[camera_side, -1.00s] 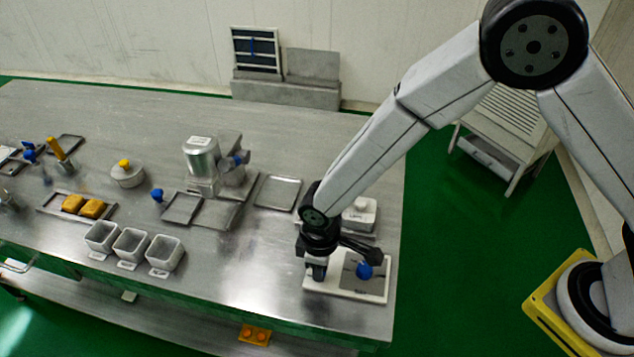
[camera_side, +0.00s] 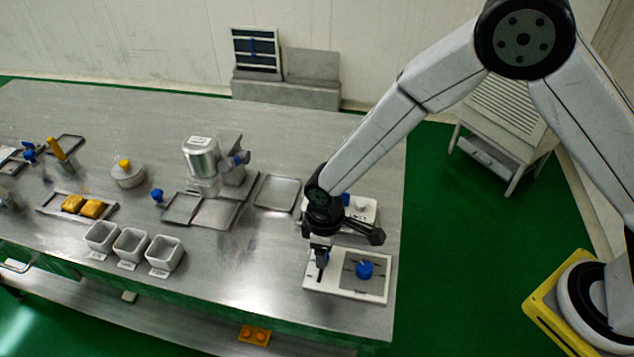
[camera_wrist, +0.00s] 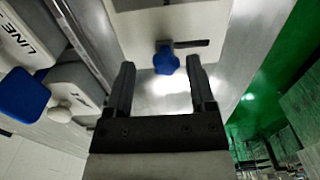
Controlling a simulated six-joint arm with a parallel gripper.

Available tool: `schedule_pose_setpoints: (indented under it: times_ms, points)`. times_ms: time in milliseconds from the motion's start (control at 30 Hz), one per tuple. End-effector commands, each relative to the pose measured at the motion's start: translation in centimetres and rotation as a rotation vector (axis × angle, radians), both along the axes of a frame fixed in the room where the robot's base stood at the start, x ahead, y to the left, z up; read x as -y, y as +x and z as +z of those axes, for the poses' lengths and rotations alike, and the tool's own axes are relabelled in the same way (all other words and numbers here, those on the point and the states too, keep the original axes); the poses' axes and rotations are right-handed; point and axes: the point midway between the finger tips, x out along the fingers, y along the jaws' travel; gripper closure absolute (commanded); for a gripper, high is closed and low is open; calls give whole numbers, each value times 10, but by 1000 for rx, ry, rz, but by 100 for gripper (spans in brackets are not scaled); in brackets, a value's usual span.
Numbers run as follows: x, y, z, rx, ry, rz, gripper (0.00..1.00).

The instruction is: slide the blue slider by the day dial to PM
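The blue slider (camera_wrist: 166,58) is a lobed knob on a white panel in the wrist view. It sits at the left end of a dark slot (camera_wrist: 195,43) that runs right. My gripper (camera_wrist: 161,63) is open, with one finger on each side of the slider in the picture; I see gaps on both sides. In the side view my gripper (camera_side: 321,262) is over the left part of the white panel (camera_side: 345,294), where it hides the slider. The round blue day dial (camera_side: 364,269) is on the panel's right part. I cannot read an AM or PM mark.
Behind this panel stands another white unit with a pale knob (camera_side: 361,206). In the wrist view, a unit marked LINE, a blue knob (camera_wrist: 22,95) and a white knob (camera_wrist: 59,114) lie left. Trays and three white bins (camera_side: 131,245) stand left; the table between is clear.

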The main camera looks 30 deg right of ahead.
Motion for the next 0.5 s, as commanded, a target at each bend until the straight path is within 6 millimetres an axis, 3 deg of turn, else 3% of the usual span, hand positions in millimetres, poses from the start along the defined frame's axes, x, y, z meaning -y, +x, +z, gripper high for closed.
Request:
schedule_pose_setpoints:
  times_ms: [267,500]
  points:
    - [-1,-1,4,-1,0,1,30]
    - [-1,0,23,1,1,0,30]
